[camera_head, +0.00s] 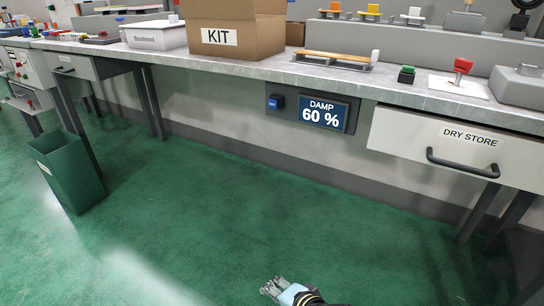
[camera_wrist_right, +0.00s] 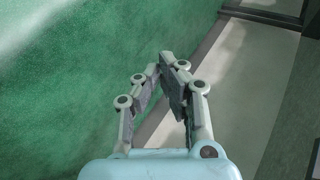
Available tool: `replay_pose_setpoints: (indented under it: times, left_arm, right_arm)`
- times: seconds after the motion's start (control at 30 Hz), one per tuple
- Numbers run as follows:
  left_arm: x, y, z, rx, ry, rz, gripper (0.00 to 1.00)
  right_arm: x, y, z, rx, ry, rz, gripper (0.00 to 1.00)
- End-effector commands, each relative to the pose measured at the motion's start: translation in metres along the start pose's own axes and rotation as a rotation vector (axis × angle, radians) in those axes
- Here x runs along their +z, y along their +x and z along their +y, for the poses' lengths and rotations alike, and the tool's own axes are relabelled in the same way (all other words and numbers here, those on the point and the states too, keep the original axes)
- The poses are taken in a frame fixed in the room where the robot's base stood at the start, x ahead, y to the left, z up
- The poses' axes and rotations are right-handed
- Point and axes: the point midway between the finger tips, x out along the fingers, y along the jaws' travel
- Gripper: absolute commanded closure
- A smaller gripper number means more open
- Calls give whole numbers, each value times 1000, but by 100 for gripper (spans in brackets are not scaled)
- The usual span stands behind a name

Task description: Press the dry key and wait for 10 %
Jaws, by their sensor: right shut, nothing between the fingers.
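The damp display (camera_head: 324,114) on the panel under the bench edge reads "DAMP 60 %". A blue key (camera_head: 275,102) sits in a dark housing just left of it; I cannot read a label on it. My right gripper (camera_head: 270,288) is low at the bottom of the head view, over the green floor, well apart from the key and the display. In the right wrist view my right gripper (camera_wrist_right: 168,75) is shut and empty. My left gripper is not in view.
The dry store drawer (camera_head: 430,150) is shut, its dark handle standing out. A KIT box (camera_head: 230,35), a white tub (camera_head: 155,37), a wooden strip (camera_head: 332,58) and a red-handled device (camera_head: 461,70) stand on the bench (camera_head: 270,70). A green bin (camera_head: 75,170) stands at left.

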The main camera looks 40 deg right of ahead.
Motion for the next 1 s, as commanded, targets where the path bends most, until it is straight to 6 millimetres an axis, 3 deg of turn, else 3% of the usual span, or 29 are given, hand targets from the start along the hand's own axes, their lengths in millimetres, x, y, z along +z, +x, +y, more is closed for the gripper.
replay_pose_setpoints:
  times: [0.03, 0.1, 0.23, 0.4, 0.5, 0.6, 0.7, 1.0]
  left_arm:
    - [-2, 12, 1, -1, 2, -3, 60]
    - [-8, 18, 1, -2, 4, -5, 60]
    - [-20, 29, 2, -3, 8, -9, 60]
    - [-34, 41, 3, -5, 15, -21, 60]
    - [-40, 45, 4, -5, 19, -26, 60]
    - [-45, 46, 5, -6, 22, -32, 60]
    - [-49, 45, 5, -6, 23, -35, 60]
    - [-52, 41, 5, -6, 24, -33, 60]
  right_arm:
    - [0, 15, -27, -81, 149, 9, 100]
    - [-2, 24, -76, -201, 392, 6, 100]
    - [-13, 28, -165, -434, 889, -68, 100]
    - [-36, 4, -268, -710, 1583, -323, 100]
    - [-50, -20, -311, -815, 1944, -536, 100]
    - [-62, -41, -339, -867, 2220, -744, 100]
    - [-68, -57, -356, -880, 2387, -895, 100]
    - [-72, -66, -366, -878, 2468, -974, 100]
